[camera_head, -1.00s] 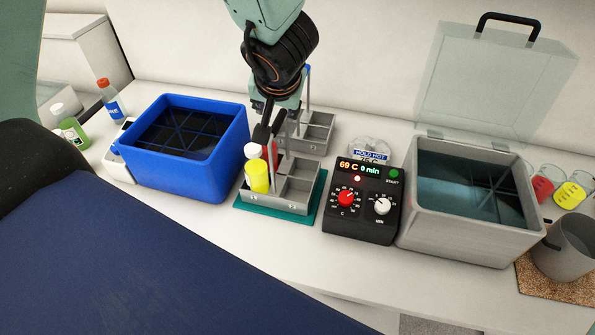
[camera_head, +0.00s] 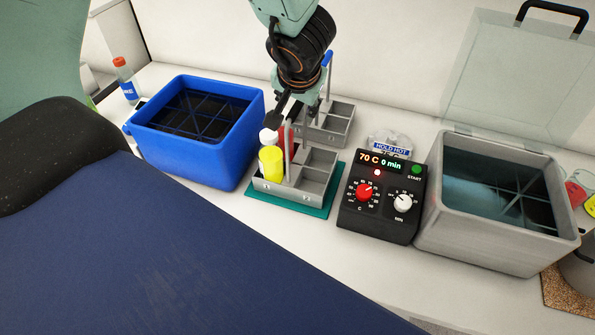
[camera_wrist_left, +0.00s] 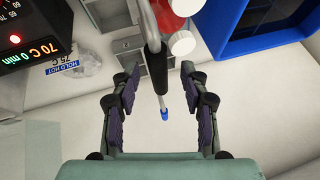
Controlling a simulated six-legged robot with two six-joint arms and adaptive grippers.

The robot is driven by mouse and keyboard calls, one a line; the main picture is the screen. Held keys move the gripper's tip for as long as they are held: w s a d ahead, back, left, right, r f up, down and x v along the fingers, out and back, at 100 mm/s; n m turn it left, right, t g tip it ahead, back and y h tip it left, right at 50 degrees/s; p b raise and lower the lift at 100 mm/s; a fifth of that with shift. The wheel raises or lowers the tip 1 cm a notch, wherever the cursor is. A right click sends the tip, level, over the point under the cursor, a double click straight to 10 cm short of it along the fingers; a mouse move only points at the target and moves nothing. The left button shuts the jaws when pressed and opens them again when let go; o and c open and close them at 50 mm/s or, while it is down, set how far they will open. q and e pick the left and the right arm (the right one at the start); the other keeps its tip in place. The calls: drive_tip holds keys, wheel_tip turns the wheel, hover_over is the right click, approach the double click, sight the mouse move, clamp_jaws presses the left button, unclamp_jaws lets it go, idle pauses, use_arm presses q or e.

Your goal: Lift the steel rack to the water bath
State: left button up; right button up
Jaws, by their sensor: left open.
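The front steel rack (camera_head: 318,180) has open compartments and stands on a teal mat (camera_head: 328,208). It holds a yellow bottle (camera_head: 271,165) and a red bottle with a white cap, which also shows in the wrist view (camera_wrist_left: 183,8). My left gripper (camera_head: 287,112) is above the rack, beside its upright handle. In the wrist view, the black handle grip (camera_wrist_left: 157,70) lies between my open fingers (camera_wrist_left: 157,95). The grey water bath (camera_head: 485,235) stands at right, its clear lid (camera_head: 505,70) raised, with water inside. My right gripper is not in view.
A second steel rack (camera_head: 338,125) with a blue-tipped post (camera_head: 328,60) stands right behind. A black control box (camera_head: 378,220) reading 70 C sits between front rack and grey bath. A blue tub (camera_head: 190,165) stands at left.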

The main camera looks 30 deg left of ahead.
use_arm(q)
drive_tip(key=shift+a+f, duration=0.2)
drive_tip(key=shift+f, duration=0.45)
drive_tip(key=shift+d+r, duration=0.1)
drive_tip(key=shift+d, duration=0.05)
drive_tip(key=shift+w, duration=0.1)
drive_tip(key=shift+w+f, duration=0.2)
drive_tip(key=shift+w, duration=0.1)
drive_tip(key=c, duration=0.3)
drive_tip(key=shift+s+a, duration=0.2)
drive_tip(key=c, duration=0.3)
drive_tip(key=shift+s+d+r, duration=0.1)
drive_tip(key=shift+s+r, duration=0.1)
drive_tip(key=c, duration=0.3)
drive_tip(key=shift+w+d, duration=0.1)
drive_tip(key=shift+w, duration=0.05)
clamp_jaws()
